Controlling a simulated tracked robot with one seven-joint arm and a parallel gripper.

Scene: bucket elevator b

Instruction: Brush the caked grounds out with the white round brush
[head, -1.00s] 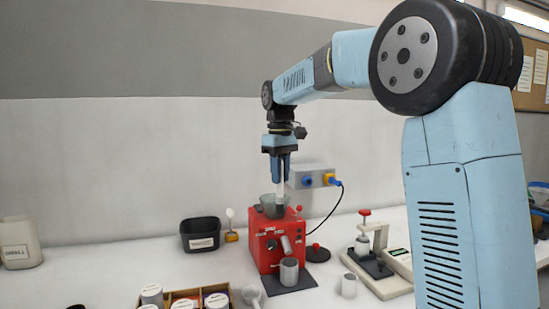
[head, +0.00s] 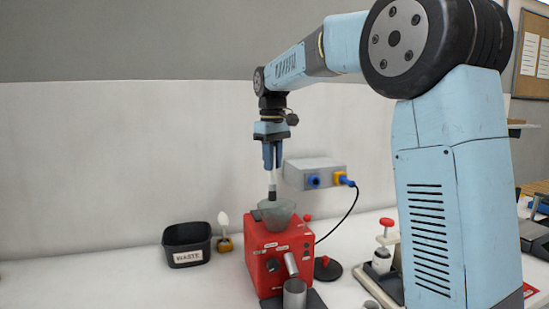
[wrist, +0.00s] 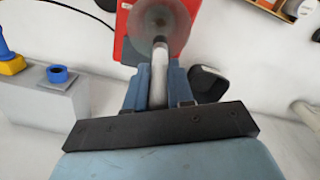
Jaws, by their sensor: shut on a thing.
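My gripper (head: 272,158) is shut on the white round brush (head: 272,180), which hangs down with its dark bristle end low. The brush tip is over or just inside the translucent grey hopper (head: 280,219) on top of the red grinder (head: 279,250). In the wrist view the white brush handle (wrist: 159,72) runs from between my fingers to the round hopper (wrist: 174,18). The brush end blurs there, so contact with the hopper wall cannot be told. The caked grounds cannot be made out.
A black waste bin (head: 187,242) and a small white-topped tool in a stand (head: 224,234) are left of the grinder. A grey socket box (head: 312,172) is on the wall behind. A metal cup (head: 295,294) stands in front. A black lid (head: 328,268) lies to the right.

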